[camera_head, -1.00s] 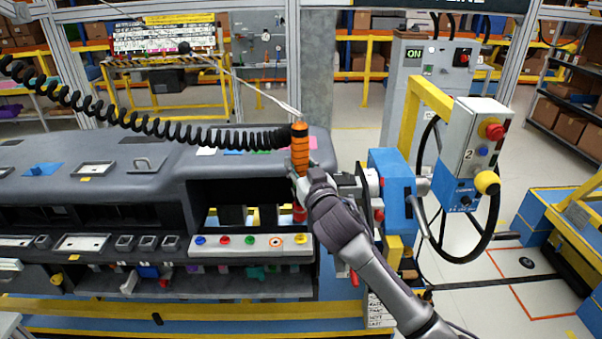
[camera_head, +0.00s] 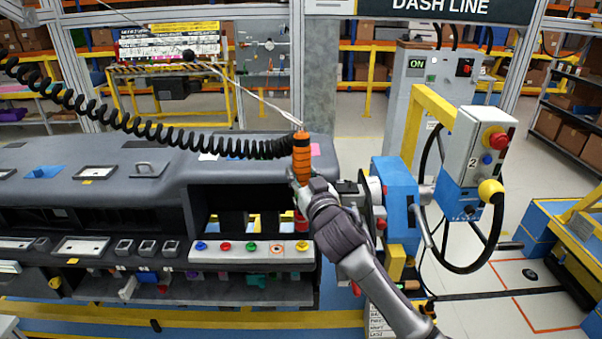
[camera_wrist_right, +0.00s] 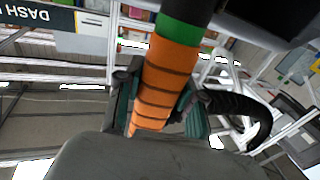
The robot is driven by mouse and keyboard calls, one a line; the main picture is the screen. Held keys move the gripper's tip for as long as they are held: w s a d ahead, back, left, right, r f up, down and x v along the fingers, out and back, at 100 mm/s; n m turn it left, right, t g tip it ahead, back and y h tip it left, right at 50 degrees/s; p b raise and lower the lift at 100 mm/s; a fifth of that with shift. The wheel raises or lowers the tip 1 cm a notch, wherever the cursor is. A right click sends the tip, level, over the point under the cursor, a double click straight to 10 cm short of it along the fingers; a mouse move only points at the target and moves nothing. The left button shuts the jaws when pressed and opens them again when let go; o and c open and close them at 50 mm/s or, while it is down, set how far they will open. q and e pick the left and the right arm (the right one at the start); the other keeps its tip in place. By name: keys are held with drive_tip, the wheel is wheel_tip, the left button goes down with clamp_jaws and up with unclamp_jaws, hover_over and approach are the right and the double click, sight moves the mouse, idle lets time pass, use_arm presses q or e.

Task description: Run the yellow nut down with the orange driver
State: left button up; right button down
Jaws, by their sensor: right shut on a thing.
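The orange driver (camera_head: 302,157) stands roughly upright at the right end of the dashboard module (camera_head: 240,170), with a black coiled cable at its top. My right gripper (camera_head: 298,182) is shut around it. In the right wrist view the banded orange body (camera_wrist_right: 165,75) with a green ring lies between the fingers (camera_wrist_right: 160,100). A red part shows below the gripper, above the white strip. The yellow nut (camera_head: 302,246) appears as the yellow round piece at the strip's right end, below the driver. I cannot tell whether the driver's tip touches it. My left gripper is out of view.
The white strip (camera_head: 262,253) also carries blue, red, green and orange-ringed round pieces. A blue machine (camera_head: 395,195) and a grey control box (camera_head: 470,150) with a red button stand close right of my arm. The coiled cable (camera_head: 150,128) crosses the upper left.

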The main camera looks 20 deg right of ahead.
drive_tip(key=shift+d+f+b, duration=0.1)
drive_tip(key=shift+f+b, duration=0.7)
drive_tip(key=shift+f, duration=0.5)
drive_tip(key=shift+f+b, duration=0.9)
drive_tip(key=shift+f, duration=0.3)
drive_tip(key=shift+f+b, duration=0.5)
drive_tip(key=shift+f, duration=0.35)
idle(0.3)
drive_tip(key=shift+f+p, duration=0.3)
drive_tip(key=shift+f, duration=0.35)
idle(2.8)
